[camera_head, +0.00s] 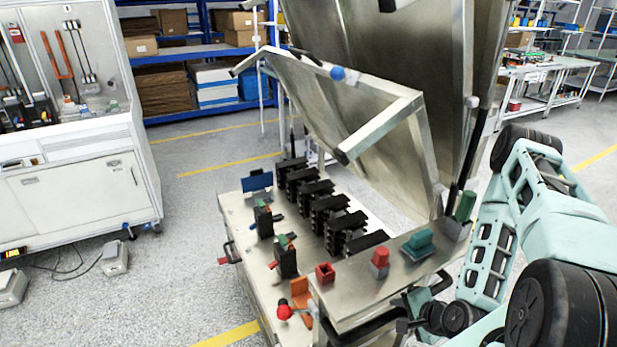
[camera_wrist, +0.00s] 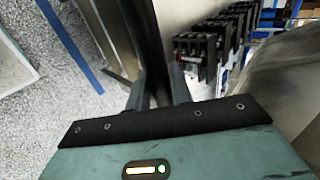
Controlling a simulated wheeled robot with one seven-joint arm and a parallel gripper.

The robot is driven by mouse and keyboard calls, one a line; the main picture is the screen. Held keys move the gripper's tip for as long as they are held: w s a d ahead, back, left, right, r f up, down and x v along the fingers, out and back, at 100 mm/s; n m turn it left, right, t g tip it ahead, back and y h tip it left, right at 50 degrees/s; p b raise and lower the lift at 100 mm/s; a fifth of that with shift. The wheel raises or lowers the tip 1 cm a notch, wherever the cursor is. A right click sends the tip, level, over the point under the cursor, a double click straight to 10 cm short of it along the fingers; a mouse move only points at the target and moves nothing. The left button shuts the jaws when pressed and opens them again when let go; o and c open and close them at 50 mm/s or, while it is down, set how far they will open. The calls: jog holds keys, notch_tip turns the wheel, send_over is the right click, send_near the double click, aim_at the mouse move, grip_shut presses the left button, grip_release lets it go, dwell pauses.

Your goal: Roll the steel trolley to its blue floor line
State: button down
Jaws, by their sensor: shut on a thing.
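The steel trolley (camera_head: 262,300) stands in the middle of the head view, with a row of black breakers on its top and a large steel lid tilted up behind. My gripper (camera_head: 408,322) is at its near right side, by a black handle bar (camera_head: 360,332). In the wrist view my gripper (camera_wrist: 160,88) is shut on the dark handle bar (camera_wrist: 146,40), which runs between its two fingers. A blue floor line (camera_wrist: 70,42) crosses the grey floor at the upper left of the wrist view, apart from the trolley. I cannot make out the blue line in the head view.
A white cabinet (camera_head: 80,195) with tools stands at the left, with grey boxes and cables (camera_head: 70,268) on the floor near it. Blue shelving (camera_head: 205,50) is behind. A workbench (camera_head: 545,70) stands at the back right. Floor between cabinet and trolley (camera_head: 185,240) is clear.

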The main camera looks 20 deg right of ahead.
jog(key=s+p, duration=0.4)
jog(key=s, duration=1.2)
jog(key=shift+d+f, duration=0.15)
jog(key=shift+d, duration=0.05)
dwell(1.6)
jog(key=shift+w, duration=0.2)
jog(key=c, duration=1.2)
grip_release()
jog(key=shift+o, duration=0.2)
jog(key=shift+r, duration=0.2)
